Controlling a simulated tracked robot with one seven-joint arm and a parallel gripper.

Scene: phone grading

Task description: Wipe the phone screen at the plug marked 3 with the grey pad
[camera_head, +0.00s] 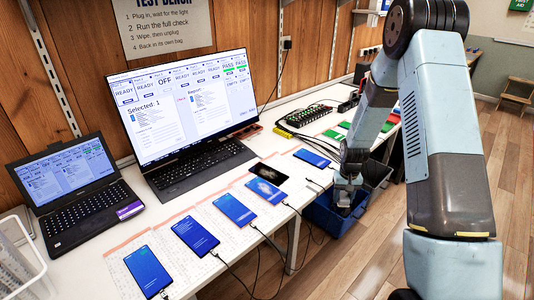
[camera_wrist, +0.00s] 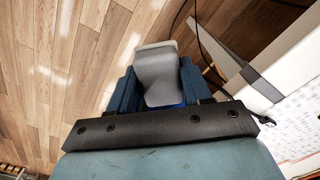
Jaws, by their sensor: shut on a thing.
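My gripper (camera_head: 347,190) is off the bench's front edge, over a blue bin, and points down. In the wrist view my gripper (camera_wrist: 158,92) is shut on the grey pad (camera_wrist: 156,72), which sticks out beyond the fingers. Several phones lie in a row on the bench, some with cables at their front ends. One blue phone (camera_head: 265,190) near the middle has a pale smudge on its screen. Others are a blue phone (camera_head: 235,209) to its left and a blue phone (camera_head: 312,158) nearer my gripper. The plug numbers are too small to read, so I cannot tell which phone is at plug 3.
The blue bin (camera_head: 322,218) stands below the bench edge. A laptop (camera_head: 75,185) and a large monitor (camera_head: 190,105) with a keyboard stand behind the phones. A black phone (camera_head: 268,172) lies behind the smudged one. Cables hang over the front edge.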

